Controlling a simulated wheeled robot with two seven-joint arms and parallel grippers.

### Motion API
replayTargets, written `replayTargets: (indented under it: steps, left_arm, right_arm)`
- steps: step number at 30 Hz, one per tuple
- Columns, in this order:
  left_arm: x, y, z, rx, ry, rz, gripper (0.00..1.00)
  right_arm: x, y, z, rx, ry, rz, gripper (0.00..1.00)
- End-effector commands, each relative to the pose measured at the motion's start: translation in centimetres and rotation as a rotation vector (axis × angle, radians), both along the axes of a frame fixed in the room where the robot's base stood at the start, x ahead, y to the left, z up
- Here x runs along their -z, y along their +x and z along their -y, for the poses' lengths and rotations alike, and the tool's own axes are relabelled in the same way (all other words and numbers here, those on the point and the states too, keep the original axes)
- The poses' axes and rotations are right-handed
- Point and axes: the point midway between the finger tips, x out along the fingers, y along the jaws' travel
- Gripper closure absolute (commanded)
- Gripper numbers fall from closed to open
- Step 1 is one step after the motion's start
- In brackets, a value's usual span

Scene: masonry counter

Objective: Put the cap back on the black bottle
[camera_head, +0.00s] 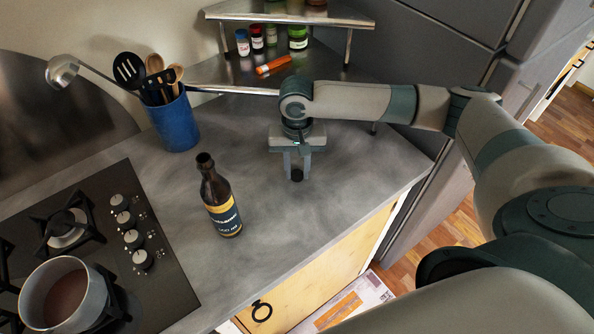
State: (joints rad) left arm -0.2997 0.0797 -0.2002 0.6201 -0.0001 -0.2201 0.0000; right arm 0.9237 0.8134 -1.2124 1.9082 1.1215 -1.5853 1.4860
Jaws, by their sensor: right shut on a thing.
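The black bottle (221,203) stands upright on the grey counter, with a yellow and dark label. Its neck top is bare, with no cap on it. My right gripper (297,172) points down over the counter to the right of the bottle. It is shut on the small black cap (297,175), which shows between its fingertips. The gripper and cap are apart from the bottle. Whether the cap touches the counter cannot be told. My left gripper is not in view.
A blue utensil holder (174,123) with spoons and a ladle stands behind the bottle. A stove (150,290) with a pot (64,295) is at the left. A metal corner shelf (290,15) with small jars stands at the back. The counter (265,235) around the bottle is clear.

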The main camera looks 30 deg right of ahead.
Motion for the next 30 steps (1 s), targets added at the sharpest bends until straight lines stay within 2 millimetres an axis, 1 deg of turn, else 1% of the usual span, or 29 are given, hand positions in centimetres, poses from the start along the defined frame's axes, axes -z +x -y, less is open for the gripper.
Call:
replayTargets:
  steps: [4, 7, 11, 12, 17, 24, 30]
  left_arm:
    - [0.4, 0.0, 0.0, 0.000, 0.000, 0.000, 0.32]
    - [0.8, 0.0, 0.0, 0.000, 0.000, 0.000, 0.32]
    - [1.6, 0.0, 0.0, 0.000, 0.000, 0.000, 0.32]
    - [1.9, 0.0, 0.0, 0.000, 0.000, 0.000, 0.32]
    - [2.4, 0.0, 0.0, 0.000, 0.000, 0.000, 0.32]
    - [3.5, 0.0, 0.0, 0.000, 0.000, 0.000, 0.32]
    - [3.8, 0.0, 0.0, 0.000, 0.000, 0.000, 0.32]
  right_arm:
    - [-0.5, 0.1, 0.0, 0.001, 0.001, 0.003, 0.94]
    - [-1.4, 0.1, 0.0, 0.000, 0.002, 0.003, 0.94]
    - [-3.2, 0.1, 0.0, 0.000, 0.002, 0.003, 0.94]
    - [-3.9, 0.2, -0.1, 0.000, 0.002, 0.005, 0.94]
    - [-5.4, -2.7, 0.4, -0.003, 0.000, 0.002, 0.94]
    - [-8.2, -7.2, 0.9, -0.002, 0.000, 0.002, 0.94]
    - [-10.0, -10.0, 1.2, 0.000, 0.001, 0.003, 0.94]
